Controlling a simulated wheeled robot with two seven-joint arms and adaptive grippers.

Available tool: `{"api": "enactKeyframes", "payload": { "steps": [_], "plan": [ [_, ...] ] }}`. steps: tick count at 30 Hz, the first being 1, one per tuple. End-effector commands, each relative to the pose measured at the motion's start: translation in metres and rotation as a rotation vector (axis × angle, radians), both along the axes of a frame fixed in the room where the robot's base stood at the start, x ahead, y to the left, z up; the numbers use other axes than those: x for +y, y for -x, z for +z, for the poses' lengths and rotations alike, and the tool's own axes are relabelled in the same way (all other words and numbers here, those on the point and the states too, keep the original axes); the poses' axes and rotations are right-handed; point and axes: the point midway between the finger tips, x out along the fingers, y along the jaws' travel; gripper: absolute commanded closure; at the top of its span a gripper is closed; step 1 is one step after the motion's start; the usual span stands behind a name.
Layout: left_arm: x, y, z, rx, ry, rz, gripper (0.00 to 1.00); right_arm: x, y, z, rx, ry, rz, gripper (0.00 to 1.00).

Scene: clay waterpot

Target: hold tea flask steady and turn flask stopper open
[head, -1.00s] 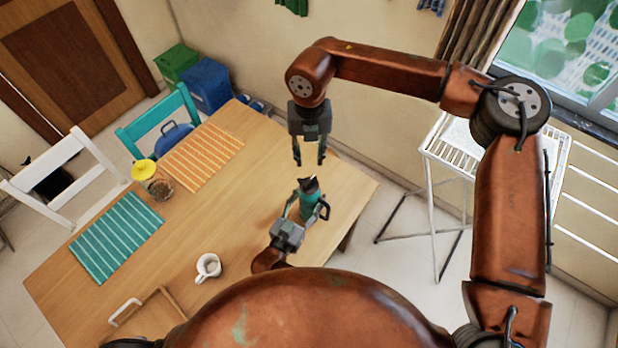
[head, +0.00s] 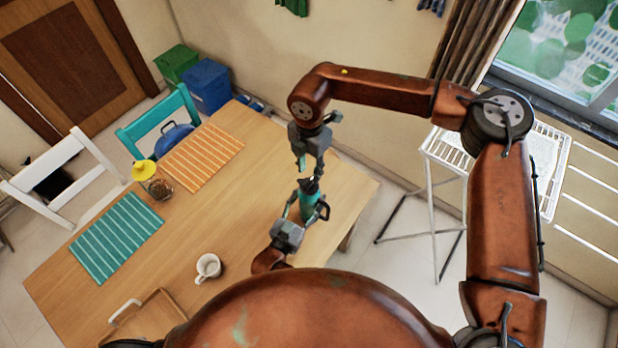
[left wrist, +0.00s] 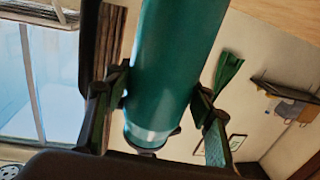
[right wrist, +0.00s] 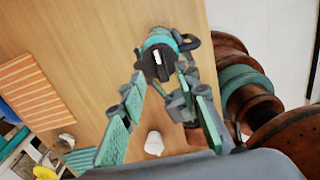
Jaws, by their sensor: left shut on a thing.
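The teal tea flask (head: 309,207) stands near the right edge of the wooden table, with a dark handle on its right side. My left gripper (head: 298,208) is shut on the flask's body; the left wrist view shows the flask (left wrist: 172,70) between its fingers. The dark flask stopper (right wrist: 156,64), with a white mark, tops the flask in the right wrist view. My right gripper (head: 309,166) is open and points down, just above the stopper. In the right wrist view its fingers are spread and empty, with the stopper ahead of their tips.
A white mug (head: 208,267) and a wooden tray (head: 150,318) are at the near side of the table (head: 255,190). A jar with a yellow lid (head: 144,170), a teal placemat (head: 115,237) and an orange placemat (head: 202,158) lie farther left. A white rack (head: 455,150) stands at right.

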Motion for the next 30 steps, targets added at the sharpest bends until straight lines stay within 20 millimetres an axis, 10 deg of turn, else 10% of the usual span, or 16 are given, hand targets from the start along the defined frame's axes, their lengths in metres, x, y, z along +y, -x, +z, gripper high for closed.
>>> {"api": "enactKeyframes", "payload": {
  "steps": [10,21,30],
  "plan": [
    [0.000,0.000,0.000,0.001,0.000,0.000,0.90,0.000,0.000,-0.047,0.000,-0.001,0.000,0.70],
    [0.000,0.000,0.000,0.001,0.000,0.000,0.90,0.000,0.000,-0.051,-0.001,-0.001,0.000,0.70],
    [0.000,0.000,0.000,0.001,0.000,0.000,0.90,0.000,0.000,-0.051,-0.001,-0.001,0.000,0.91]
  ]
}}
